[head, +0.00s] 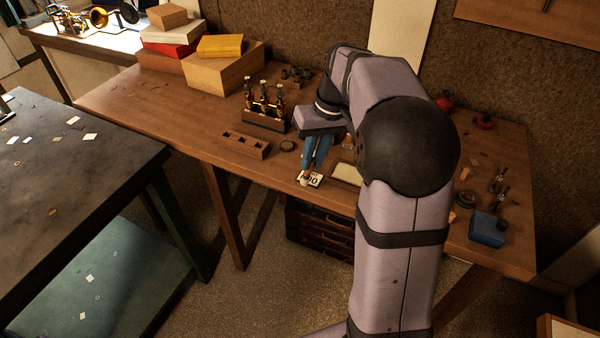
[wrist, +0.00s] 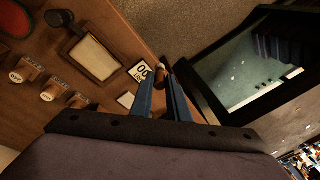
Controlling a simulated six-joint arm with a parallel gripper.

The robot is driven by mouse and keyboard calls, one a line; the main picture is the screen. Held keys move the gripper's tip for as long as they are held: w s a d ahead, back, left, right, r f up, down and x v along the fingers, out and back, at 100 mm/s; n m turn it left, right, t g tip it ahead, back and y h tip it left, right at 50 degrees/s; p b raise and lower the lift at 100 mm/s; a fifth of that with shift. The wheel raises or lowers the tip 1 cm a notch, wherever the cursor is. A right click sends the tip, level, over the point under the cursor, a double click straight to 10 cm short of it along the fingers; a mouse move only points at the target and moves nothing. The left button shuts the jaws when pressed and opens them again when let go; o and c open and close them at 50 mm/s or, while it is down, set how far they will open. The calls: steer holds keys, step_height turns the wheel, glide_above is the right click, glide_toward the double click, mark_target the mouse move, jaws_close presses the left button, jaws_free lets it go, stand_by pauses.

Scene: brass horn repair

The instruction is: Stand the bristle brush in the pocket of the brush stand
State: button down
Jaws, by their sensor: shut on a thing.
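My gripper (head: 316,154) has blue fingers that point down near the front edge of the wooden bench. In the wrist view, the fingers (wrist: 162,84) are shut on a small brown-and-pale thing (wrist: 161,68), which I take to be the bristle brush. Its pale end (head: 304,181) shows below the fingertips in the head view, beside a white number card (head: 314,180). The rest of the brush is hidden by the fingers. A long wooden block with square pockets (head: 247,146), likely the brush stand, lies left of my gripper. It is apart from the brush.
A rack of brass valves (head: 265,118) stands behind the block. A dark ring (head: 287,146) lies between the block and my gripper. A framed pale pad (head: 347,172) is to the right. Stacked boxes (head: 222,72) stand at the back left. Bare bench lies left of the block.

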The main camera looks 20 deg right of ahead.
steer(key=w+d+r+g+h+p, duration=0.15)
steer(key=d+r+p, duration=0.25)
steer(key=d+p, duration=0.6)
steer(key=w+d+r+t+p, duration=0.1)
steer(key=w+d+r+p, duration=0.2)
steer(key=d+p, duration=0.7)
steer(key=s+d+p, duration=0.2)
steer(key=s+d, duration=0.1)
steer(key=d, duration=0.9)
steer(key=shift+s+f+g+p, duration=0.15)
steer(key=shift+f+g+p, duration=0.05)
steer(key=shift+g+p, duration=0.2)
steer(key=shift+f+b, duration=1.25)
steer(key=shift+f, duration=1.1)
steer(key=shift+f+b, duration=1.2)
steer(key=shift+f, duration=0.9)
steer(key=c, duration=1.3)
jaws_free()
steer(key=shift+a, duration=0.1)
